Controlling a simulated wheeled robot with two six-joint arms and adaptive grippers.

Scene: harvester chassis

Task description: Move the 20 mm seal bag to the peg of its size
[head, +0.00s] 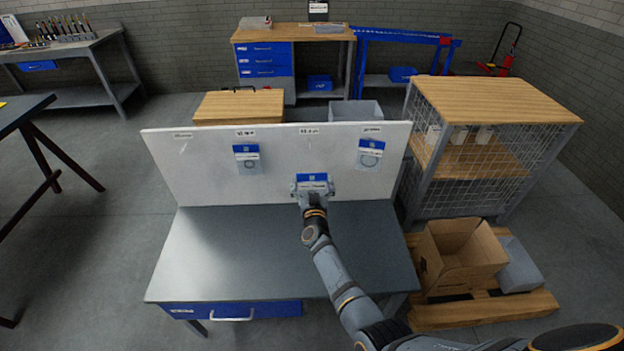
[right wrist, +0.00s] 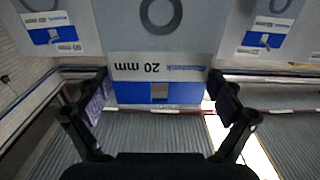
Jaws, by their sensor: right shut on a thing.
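The 20 mm seal bag (head: 312,178) has a blue header and hangs in front of the white panel (head: 215,185), below the third label from the left. In the right wrist view the bag (right wrist: 158,66) appears upside down, with "20 mm" on its header and a dark ring seal inside. My right gripper (head: 314,190) is shut on its header, one finger at each side. The head view hides the lower bag behind the gripper, and I cannot tell whether the bag is on a peg. My left gripper is not in view.
Other seal bags hang on the panel, one to the left (head: 247,158) and one to the right (head: 370,154). The spot under the leftmost label (head: 183,135) holds no bag. The grey workbench top (head: 230,250) is clear. A cardboard box (head: 458,258) stands at right.

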